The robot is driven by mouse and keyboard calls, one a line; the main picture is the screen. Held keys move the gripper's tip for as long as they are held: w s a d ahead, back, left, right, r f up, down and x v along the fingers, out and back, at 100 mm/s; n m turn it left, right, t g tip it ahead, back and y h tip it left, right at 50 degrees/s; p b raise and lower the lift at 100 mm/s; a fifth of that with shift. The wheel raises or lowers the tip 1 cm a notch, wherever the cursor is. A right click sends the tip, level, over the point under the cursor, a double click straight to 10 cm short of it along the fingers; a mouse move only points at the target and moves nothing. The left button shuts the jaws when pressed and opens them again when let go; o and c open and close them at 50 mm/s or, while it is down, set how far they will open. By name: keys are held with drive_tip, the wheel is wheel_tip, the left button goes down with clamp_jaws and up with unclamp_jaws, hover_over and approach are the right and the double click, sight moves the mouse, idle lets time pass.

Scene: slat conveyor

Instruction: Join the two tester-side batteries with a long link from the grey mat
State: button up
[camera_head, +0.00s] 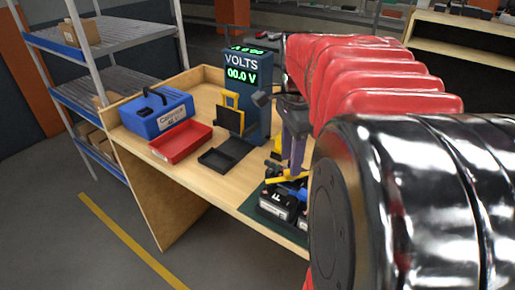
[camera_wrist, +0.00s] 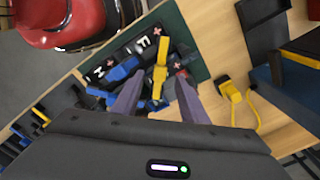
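The batteries (camera_head: 273,207) are black blocks close together on a dark green mat (camera_head: 249,208), partly hidden behind my arm. In the wrist view, lettered battery tops (camera_wrist: 143,42) show plus marks. A yellow link (camera_wrist: 160,70) and blue links (camera_wrist: 122,71) lie over or among the batteries; their exact contacts are unclear. My gripper (camera_wrist: 160,76) points down above them, its two purple fingers apart, with yellow and blue parts visible between them. In the head view it shows above the batteries (camera_head: 294,172). The blue tester (camera_head: 258,95) reads 00.0 V. I cannot make out the grey mat.
On the wooden bench stand a blue case (camera_head: 157,113), a red tray (camera_head: 181,140), a black tray (camera_head: 222,158) and a yellow-and-black piece (camera_head: 231,118) by the tester. A yellow plug with cable (camera_wrist: 231,90) lies right of the batteries in the wrist view.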

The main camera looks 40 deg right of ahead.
wheel_tip(320, 180, up, 8)
drive_tip(key=shift+r, duration=0.2)
idle(1.0)
drive_tip(key=a+f+n, duration=0.2)
drive_tip(key=n, duration=0.2)
drive_tip(key=w+a+f+n+t, duration=0.1)
drive_tip(key=a+f+n, duration=0.1)
drive_tip(key=f+n, duration=0.1)
drive_tip(key=a+f+n+t+h, duration=0.1)
drive_tip(key=a+f+n, duration=0.1)
drive_tip(key=n, duration=0.4)
drive_tip(key=shift+w+a+f, duration=0.15)
drive_tip(key=shift+a+f, duration=0.05)
drive_tip(key=shift+f, duration=0.25)
drive_tip(key=s+a+f+n+t, duration=0.1)
drive_tip(key=a+n, duration=0.3)
drive_tip(key=a, duration=0.4)
drive_tip(key=s+a+f+n+t+y, duration=0.1)
drive_tip(key=s+a+f+n+t, duration=0.1)
drive_tip(key=a, duration=0.6)
drive_tip(key=s+f+n, duration=0.1)
drive_tip(key=s+n, duration=0.1)
drive_tip(key=n, duration=0.1)
drive_tip(key=shift+s+a+t, duration=0.2)
drive_tip(key=shift+a+t, duration=0.1)
drive_tip(key=shift+a, duration=0.05)
